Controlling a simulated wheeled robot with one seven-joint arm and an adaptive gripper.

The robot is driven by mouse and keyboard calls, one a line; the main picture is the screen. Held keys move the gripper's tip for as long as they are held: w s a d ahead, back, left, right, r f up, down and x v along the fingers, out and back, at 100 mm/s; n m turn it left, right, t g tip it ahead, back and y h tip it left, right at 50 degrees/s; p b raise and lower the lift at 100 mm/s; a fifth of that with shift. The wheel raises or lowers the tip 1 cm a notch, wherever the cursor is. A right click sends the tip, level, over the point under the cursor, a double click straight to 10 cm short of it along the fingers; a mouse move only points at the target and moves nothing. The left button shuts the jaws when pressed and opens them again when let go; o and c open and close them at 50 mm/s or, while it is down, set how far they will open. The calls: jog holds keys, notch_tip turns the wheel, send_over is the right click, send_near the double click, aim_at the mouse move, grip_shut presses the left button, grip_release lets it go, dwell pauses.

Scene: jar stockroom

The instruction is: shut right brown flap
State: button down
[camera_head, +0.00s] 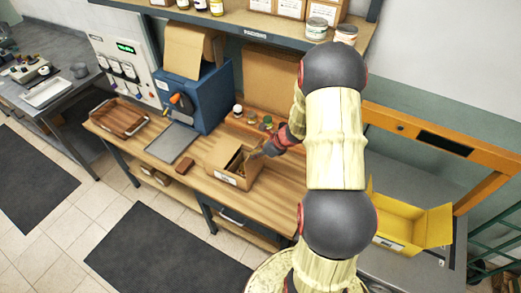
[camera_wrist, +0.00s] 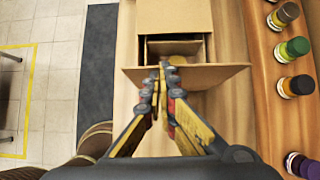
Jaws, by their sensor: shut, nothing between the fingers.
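The brown cardboard box (camera_head: 229,177) stands on the wooden bench with its top partly open. In the wrist view, a brown panel (camera_wrist: 172,14) covers the far part of the box. A dark gap lies nearer, with a smaller brown edge inside. The right brown flap (camera_wrist: 218,76) stands up across the near side of the gap, seen nearly edge-on. My gripper (camera_wrist: 164,68) is shut and empty, its fingertips at the middle of this flap. I cannot tell whether they touch it. In the head view my gripper (camera_head: 267,149) is at the box's right side.
Several small jars (camera_wrist: 286,48) stand along the wall side of the box. A blue machine (camera_head: 205,95), a grey plate (camera_head: 171,142) and a wooden tray (camera_head: 120,117) are further left. A yellow open box (camera_head: 405,220) stands on the right. A shelf (camera_head: 255,27) hangs above.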

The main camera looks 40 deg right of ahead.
jog(key=w+g+p, duration=0.1)
jog(key=p, duration=0.2)
jog(key=g+h+p, duration=0.1)
jog(key=g+p, duration=0.1)
jog(key=p, duration=0.5)
send_near(226, 160)
jog(key=b+x, duration=0.2)
jog(key=x, duration=0.1)
jog(key=shift+w+a+f, duration=0.1)
jog(key=shift+w+f, duration=0.05)
jog(key=shift+f, duration=0.25)
jog(key=shift+b+x, duration=0.75)
jog(key=shift+x, duration=0.45)
jog(key=shift+w, duration=0.1)
jog(key=shift+r, duration=0.1)
jog(key=shift+r+p, duration=0.7)
jog(key=shift+r, duration=0.2)
